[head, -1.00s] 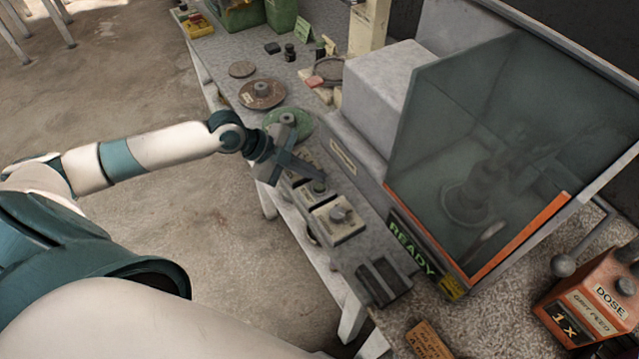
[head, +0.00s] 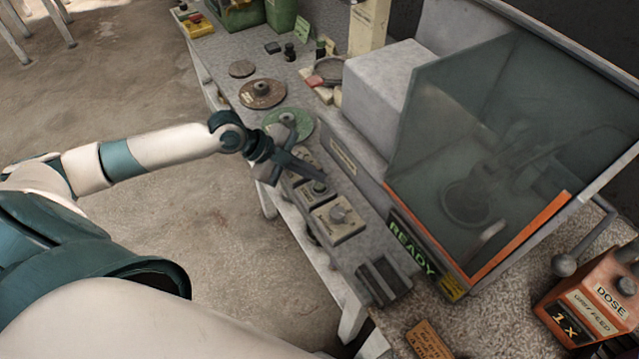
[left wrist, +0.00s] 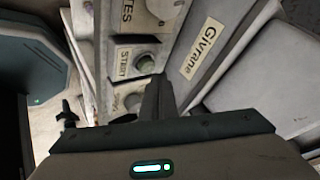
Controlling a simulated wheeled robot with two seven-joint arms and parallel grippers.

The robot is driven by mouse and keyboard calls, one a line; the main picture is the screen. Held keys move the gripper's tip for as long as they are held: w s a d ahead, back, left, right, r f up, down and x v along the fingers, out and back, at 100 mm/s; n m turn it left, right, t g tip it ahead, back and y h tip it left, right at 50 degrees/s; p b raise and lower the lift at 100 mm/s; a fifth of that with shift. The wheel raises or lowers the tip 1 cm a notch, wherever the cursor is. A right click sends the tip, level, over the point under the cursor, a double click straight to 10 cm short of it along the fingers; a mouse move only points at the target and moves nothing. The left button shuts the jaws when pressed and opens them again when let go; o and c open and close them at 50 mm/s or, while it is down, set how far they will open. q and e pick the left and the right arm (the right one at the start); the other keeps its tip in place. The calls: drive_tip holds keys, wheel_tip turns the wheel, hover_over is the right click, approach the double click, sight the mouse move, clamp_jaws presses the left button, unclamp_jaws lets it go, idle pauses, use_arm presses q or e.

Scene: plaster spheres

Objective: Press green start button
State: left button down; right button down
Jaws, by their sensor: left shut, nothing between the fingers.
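In the left wrist view the button (left wrist: 146,64) is a round knob beside a START label. My left gripper (head: 320,173) is shut and empty, its fingertips at the button's far edge. In the left wrist view the closed fingers (left wrist: 157,88) point at the button and cover a little of its lower right. I cannot tell whether they touch it. My right gripper is not in view.
A dial box (head: 338,219) stands nearer, beside the button. A green READY display (head: 412,248) is on the machine front. The clear cover (head: 470,130) rises to the right. Discs (head: 262,93) lie beyond the gripper. An orange dose box (head: 590,300) stands at lower right.

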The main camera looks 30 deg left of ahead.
use_arm(q)
drive_tip(key=shift+f, duration=0.35)
